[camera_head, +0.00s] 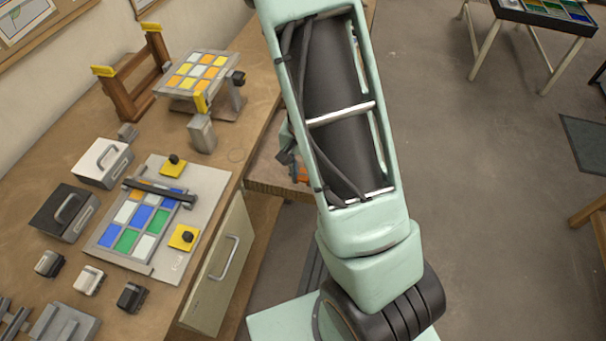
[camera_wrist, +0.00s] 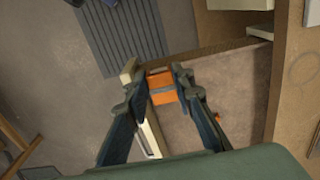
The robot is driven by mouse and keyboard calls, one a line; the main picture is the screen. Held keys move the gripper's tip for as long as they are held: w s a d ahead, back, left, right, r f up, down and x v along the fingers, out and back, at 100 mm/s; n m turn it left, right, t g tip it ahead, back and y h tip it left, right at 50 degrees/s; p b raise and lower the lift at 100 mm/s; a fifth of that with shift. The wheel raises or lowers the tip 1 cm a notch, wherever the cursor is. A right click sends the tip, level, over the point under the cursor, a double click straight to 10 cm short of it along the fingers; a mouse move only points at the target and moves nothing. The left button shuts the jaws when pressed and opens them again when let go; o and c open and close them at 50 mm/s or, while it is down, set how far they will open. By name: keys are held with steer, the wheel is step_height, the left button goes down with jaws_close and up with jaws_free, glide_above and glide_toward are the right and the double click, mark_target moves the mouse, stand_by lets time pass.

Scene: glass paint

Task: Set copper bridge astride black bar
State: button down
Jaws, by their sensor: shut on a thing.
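My gripper (camera_wrist: 158,80) is shut on an orange block with a grey band, which I take to be the copper bridge (camera_wrist: 161,96). A small orange bit also shows beyond the right finger in the wrist view. In the head view the bridge (camera_head: 303,173) shows only as an orange patch beside my arm, right of the bench edge; the arm hides most of the gripper (camera_head: 288,155). The black bar (camera_head: 158,193) lies across the upper part of a coloured glass panel (camera_head: 128,234) on a pale board. The bar and bridge are well apart.
Yellow blocks with black knobs (camera_head: 173,167) (camera_head: 184,237) sit beside the panel. White (camera_head: 103,163) and black (camera_head: 63,212) handled boxes stand left. A tilted glass panel (camera_head: 197,72) and wooden stand (camera_head: 132,85) are behind. A front with a handle (camera_head: 222,262) faces the floor.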

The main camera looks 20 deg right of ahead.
steer(key=shift+r, duration=1.45)
